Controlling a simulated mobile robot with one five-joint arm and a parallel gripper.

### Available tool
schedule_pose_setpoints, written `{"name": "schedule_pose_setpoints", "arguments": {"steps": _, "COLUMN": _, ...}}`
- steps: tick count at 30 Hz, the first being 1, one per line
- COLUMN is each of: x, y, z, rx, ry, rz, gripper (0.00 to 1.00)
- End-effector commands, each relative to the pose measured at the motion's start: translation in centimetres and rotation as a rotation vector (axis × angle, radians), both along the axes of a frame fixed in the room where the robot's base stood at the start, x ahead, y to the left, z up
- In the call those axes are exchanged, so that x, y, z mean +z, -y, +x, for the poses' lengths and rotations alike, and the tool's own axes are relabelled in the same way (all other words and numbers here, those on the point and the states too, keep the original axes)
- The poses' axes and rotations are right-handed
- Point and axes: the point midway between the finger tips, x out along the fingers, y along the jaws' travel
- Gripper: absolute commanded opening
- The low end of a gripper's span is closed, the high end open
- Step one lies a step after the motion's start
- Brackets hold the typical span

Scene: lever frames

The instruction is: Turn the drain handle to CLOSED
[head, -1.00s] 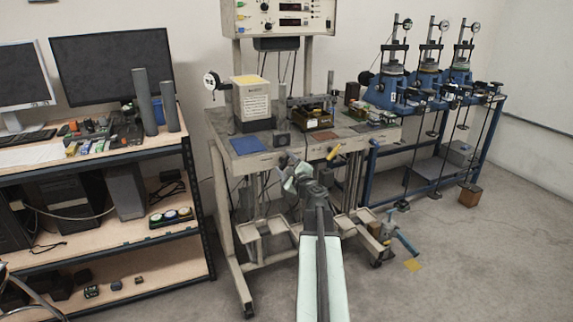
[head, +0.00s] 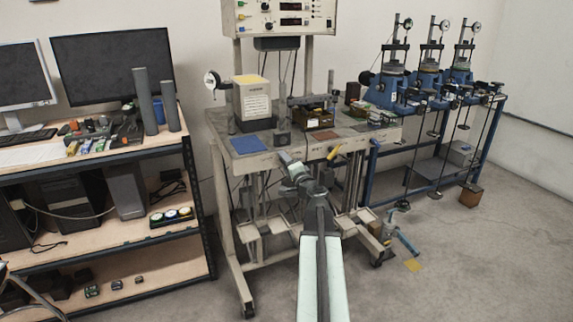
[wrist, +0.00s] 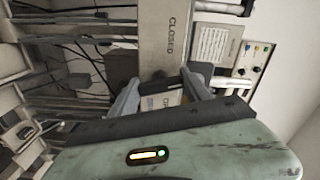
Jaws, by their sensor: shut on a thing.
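My gripper (head: 285,157) is at the front edge of the pale bench, left of the yellow handle (head: 333,153). In the wrist view my gripper (wrist: 161,80) has its two grey fingers on either side of a dark piece, which appears to be the drain handle (wrist: 161,84). The jaws are shut on it. Most of the handle is hidden by the fingers, so its exact angle is hard to tell. The CLOSED label (wrist: 172,37) is on the pale panel just beyond the fingertips. A second label, partly covered, shows between the fingers.
The bench top holds a blue mat (head: 248,145), a white-sided box (head: 253,103) and a brown tray (head: 318,117). A shelf unit (head: 120,235) stands left, and blue test frames (head: 430,85) stand right.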

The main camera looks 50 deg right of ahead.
Motion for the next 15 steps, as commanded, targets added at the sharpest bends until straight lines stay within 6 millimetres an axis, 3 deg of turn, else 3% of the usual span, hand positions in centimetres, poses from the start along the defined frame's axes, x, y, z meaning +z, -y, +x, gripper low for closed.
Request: {"name": "schedule_pose_setpoints", "arguments": {"steps": 15, "x": -0.20, "y": 0.04, "z": -0.17, "rx": 0.000, "ry": -0.154, "rz": -0.371, "gripper": 0.16}}
